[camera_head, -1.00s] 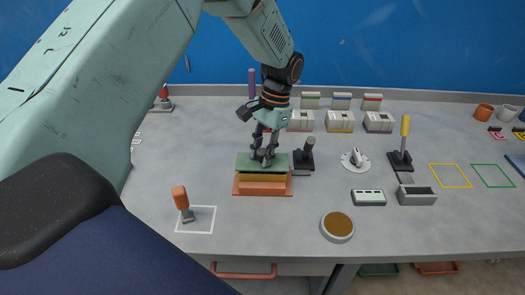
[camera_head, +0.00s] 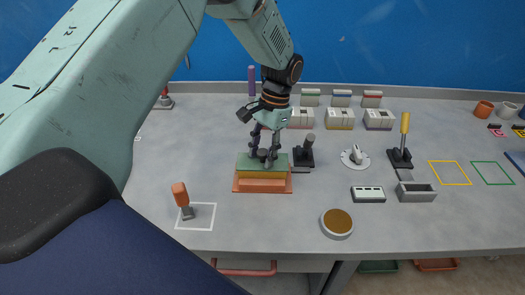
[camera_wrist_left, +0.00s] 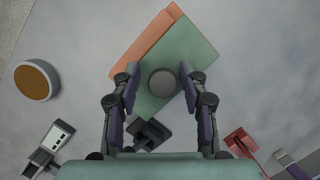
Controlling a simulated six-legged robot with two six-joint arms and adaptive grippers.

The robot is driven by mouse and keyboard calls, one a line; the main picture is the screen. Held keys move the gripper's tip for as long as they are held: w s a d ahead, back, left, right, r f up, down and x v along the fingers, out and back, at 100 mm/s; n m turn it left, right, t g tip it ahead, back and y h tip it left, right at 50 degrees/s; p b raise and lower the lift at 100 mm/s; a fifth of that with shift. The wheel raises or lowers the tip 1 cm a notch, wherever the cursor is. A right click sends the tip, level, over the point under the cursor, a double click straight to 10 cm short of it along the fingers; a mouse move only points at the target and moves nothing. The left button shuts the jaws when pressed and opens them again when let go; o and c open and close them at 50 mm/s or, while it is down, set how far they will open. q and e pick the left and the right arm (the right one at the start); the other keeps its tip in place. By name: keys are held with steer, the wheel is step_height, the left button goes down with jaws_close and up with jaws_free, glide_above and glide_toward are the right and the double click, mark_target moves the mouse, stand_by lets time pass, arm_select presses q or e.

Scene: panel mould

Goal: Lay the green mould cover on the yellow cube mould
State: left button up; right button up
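The green mould cover (camera_head: 243,164) lies flat on the yellow mould (camera_head: 262,175), which sits on an orange base (camera_head: 262,186) on the table. In the left wrist view the green cover (camera_wrist_left: 190,52) shows from above, with a round dark knob (camera_wrist_left: 162,82) on it. Orange shows along its upper left edge; the yellow layer is hidden there. My left gripper (camera_head: 264,156) is low over the cover. Its fingers (camera_wrist_left: 159,84) stand open on both sides of the knob, with a gap on each side. My right gripper is not in view.
A black-based handled tool (camera_head: 305,154) stands close to the right of the stack. An orange-handled tool (camera_head: 181,198) is at front left, a round brown-filled dish (camera_head: 337,223) at front right. White blocks (camera_head: 340,119) stand behind. Table between stack and dish is clear.

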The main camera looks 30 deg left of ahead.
arm_select(q)
steer(key=shift+o, duration=0.2)
steer(key=shift+s, duration=0.1)
steer(key=shift+w, duration=0.2)
steer(key=shift+r, duration=0.2)
steer(key=a+v, duration=0.1)
steer(key=v, duration=1.1)
steer(key=shift+d+r, duration=0.4)
steer(key=shift+d, duration=0.1)
steer(key=shift+f, duration=0.1)
